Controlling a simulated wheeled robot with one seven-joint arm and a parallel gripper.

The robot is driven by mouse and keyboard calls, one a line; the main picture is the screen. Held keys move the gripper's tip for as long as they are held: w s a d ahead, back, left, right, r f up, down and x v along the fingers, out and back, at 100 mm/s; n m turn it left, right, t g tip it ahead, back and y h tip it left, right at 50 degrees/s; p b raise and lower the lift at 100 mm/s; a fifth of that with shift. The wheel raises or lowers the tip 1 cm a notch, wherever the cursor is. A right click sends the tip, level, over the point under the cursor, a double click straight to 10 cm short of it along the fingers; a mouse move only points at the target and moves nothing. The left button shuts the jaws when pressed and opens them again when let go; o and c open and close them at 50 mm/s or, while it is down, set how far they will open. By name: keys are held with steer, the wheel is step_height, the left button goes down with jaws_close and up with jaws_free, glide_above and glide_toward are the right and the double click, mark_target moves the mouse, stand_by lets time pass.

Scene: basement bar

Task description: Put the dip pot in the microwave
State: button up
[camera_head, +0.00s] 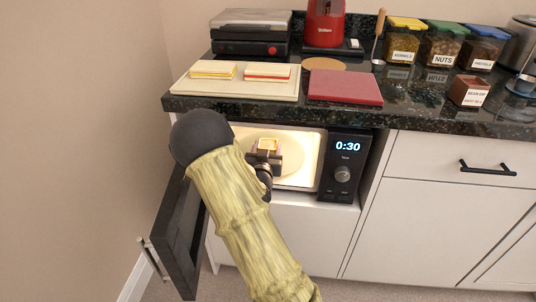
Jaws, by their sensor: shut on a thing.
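The microwave (350,150) is built in under the counter, with its dark door (183,225) swung open to the left. Its lit cavity holds a pale round turntable (290,152). My gripper (266,154) reaches into the cavity and is shut on a small square pot (268,144) with a yellowish top, held over the turntable. My arm and fingers hide part of it, and no label on it can be read. I cannot tell whether it touches the turntable. A brown, square pot labelled "BEAN DIP" (470,91) stands on the counter at the right.
The dark counter (430,117) above bears a cream board (235,85) with two sandwiches, a red board (345,87), lidded jars (443,45) and a black appliance (250,37). The display reads 0:30. White drawers lie right of the microwave; a wall is left.

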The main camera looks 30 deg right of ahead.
steer(key=shift+w+d+f, duration=0.15)
steer(key=shift+w, duration=0.05)
steer(key=shift+f, duration=0.15)
steer(key=o, duration=1.2)
steer(key=shift+w, duration=0.15)
steer(key=shift+a, duration=0.25)
steer(key=shift+d, duration=0.1)
steer(key=shift+s, duration=0.35)
steer(key=p+v, duration=0.2)
steer(key=v, duration=0.9)
steer(key=shift+s+a+p, duration=0.2)
steer(key=shift+a+p, duration=0.05)
steer(key=shift+p, duration=0.1)
